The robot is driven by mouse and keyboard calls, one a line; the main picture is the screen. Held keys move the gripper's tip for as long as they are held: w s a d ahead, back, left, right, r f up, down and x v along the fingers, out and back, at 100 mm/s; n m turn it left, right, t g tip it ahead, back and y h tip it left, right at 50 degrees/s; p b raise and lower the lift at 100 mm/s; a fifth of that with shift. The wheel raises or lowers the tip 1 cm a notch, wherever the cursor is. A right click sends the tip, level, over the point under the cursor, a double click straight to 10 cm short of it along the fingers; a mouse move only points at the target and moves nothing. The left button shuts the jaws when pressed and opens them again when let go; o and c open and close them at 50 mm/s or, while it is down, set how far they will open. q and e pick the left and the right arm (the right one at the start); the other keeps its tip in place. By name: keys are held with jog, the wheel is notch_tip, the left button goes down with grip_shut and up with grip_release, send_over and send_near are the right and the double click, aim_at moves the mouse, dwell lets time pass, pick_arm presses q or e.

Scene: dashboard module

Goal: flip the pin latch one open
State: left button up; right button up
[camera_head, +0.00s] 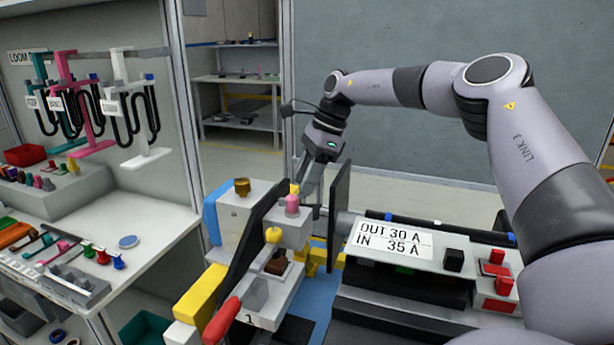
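The fixture in the lower middle carries a label "1" on its front. A pink pin-like knob (292,205) stands upright on its grey block. A lever with a red handle (221,320) and a yellow knob (273,235) lies slanted in front of it. I cannot tell which of these parts is the pin latch. My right gripper (308,197) points down just behind and right of the pink knob. Its fingertips are small and partly hidden, so I cannot tell whether it touches the knob or how far apart they are. My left gripper is not in view.
A dark upright plate (340,195) stands close to the right of my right gripper. A panel labelled "OUT 30 A, IN 35 A" (392,241) with red and black buttons lies further right. A white bench (150,243) with small coloured parts is at the left.

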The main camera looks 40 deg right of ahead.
jog(key=v, duration=0.7)
dwell(0.7)
